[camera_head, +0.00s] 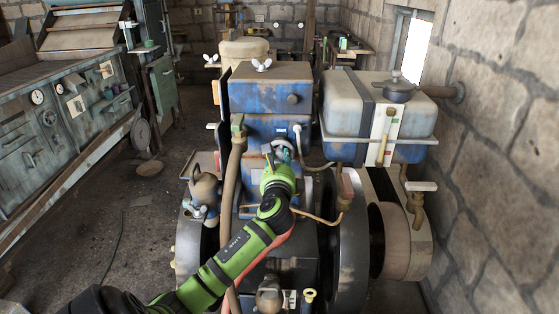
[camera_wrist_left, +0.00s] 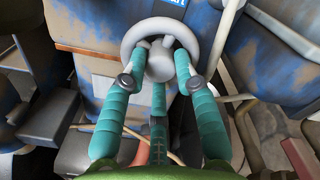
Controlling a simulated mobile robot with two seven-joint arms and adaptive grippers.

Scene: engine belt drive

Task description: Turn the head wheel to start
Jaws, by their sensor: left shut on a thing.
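The head wheel (camera_wrist_left: 160,62) is a pale grey ring with spokes and a round hub, on the front of the blue, worn engine (camera_head: 270,92). In the head view only part of the wheel (camera_head: 283,146) shows beyond my gripper. My left gripper (camera_head: 276,160) reaches it from the front with my green arm behind. In the left wrist view its teal fingers (camera_wrist_left: 160,84) lie around the lower part of the wheel and hub, shut on it. The exact contact points are partly hidden. My right gripper is not in view.
A large dark flywheel (camera_head: 347,240) stands right of my arm, with a paler pulley (camera_head: 397,240) beyond it. Upright pipes and a blue-and-white tank (camera_head: 350,105) are close by. A grey control bench (camera_head: 60,135) stands at left, with open floor between.

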